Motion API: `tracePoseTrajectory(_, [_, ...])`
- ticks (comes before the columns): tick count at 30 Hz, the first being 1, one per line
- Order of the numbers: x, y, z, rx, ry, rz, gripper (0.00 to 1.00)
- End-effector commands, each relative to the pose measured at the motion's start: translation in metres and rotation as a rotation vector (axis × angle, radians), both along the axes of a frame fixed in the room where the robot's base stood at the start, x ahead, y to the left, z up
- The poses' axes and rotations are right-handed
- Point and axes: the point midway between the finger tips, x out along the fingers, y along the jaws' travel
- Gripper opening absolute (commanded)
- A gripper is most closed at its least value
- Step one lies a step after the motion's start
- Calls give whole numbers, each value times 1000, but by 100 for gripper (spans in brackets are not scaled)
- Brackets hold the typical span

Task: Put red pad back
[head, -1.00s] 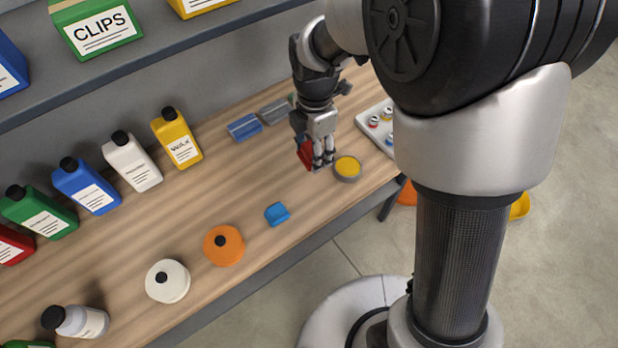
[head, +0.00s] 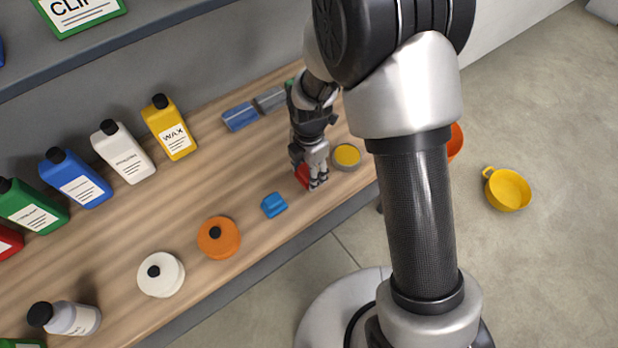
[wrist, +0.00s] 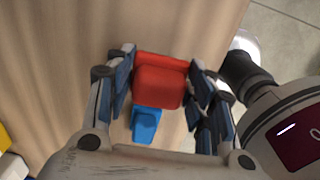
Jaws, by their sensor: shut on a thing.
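The red pad (wrist: 158,84) is between the two fingers of my gripper (wrist: 162,88) in the wrist view, and the fingers are shut on it. In the head view my gripper (head: 311,180) is low over the wooden bench, with the red pad (head: 301,174) partly hidden by the fingers. I cannot tell whether the pad touches the bench. A blue pad (head: 273,205) lies on the bench to the lower left of my gripper. It also shows in the wrist view (wrist: 146,125), just below the red pad.
A round tin with yellow contents (head: 346,156) stands close right of my gripper. Blue and grey blocks (head: 240,117) lie behind. An orange round container (head: 219,238) and a white one (head: 161,275) stand front left. Several bottles (head: 122,150) line the back. A yellow pan (head: 508,190) is on the floor.

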Motion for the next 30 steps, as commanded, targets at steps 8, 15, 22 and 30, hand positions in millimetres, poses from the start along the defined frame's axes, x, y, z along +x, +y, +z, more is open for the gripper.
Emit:
tracePoseTrajectory(8, [-1,0,-39,0,2,0,27])
tracePoseTrajectory(15, [0,0,-38,-1,1,0,27])
tracePoseTrajectory(22, [0,0,-41,-1,1,0,56])
tracePoseTrajectory(30, [0,0,-40,-1,1,0,70])
